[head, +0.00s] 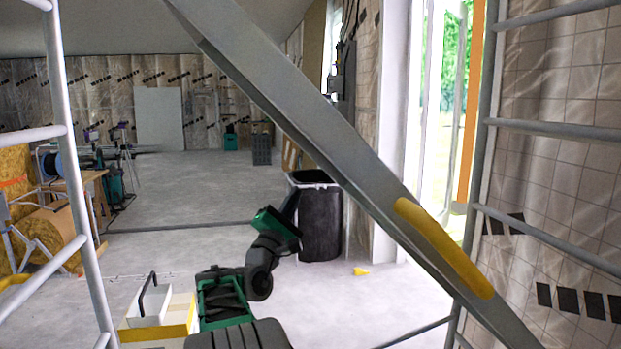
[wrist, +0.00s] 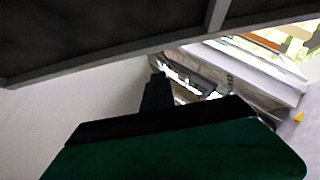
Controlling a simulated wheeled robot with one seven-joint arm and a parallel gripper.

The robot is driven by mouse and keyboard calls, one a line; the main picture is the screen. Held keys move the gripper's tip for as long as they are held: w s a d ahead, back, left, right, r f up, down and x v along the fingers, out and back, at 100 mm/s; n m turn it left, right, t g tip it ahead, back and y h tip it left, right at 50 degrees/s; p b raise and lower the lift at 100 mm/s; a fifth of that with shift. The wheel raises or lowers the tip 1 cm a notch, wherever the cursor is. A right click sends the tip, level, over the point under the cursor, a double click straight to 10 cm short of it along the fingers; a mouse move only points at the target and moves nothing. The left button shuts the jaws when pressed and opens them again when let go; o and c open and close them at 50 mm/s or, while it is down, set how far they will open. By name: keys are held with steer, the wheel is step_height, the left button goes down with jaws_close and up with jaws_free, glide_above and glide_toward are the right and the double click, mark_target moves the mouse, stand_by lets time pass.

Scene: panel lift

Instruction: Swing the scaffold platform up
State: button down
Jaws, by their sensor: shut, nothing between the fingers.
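The scaffold platform (head: 335,140) is a grey panel seen nearly edge-on in the head view. It slants from upper left to lower right between the scaffold's ladder frames, with a yellow strip (head: 445,247) on its lower part. In the wrist view its dark face with a grey rim (wrist: 100,35) spans the top. My gripper (head: 291,198) is shut and empty, pointing up just below and left of the platform's edge in the head view. The wrist view shows the gripper's dark fingers (wrist: 158,88) below the panel. I cannot tell whether they touch it.
Scaffold ladder frames stand at left (head: 75,170) and right (head: 480,150). A black bin (head: 320,225) stands behind my gripper. A white and yellow box (head: 155,318) is at lower left. A small yellow piece (head: 361,271) lies on the floor. The middle floor behind is clear.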

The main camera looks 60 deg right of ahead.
steer(key=s+d+r, duration=0.1)
steer(key=d+r, duration=0.4)
steer(key=shift+s+d, duration=0.15)
steer(key=shift+d, duration=0.25)
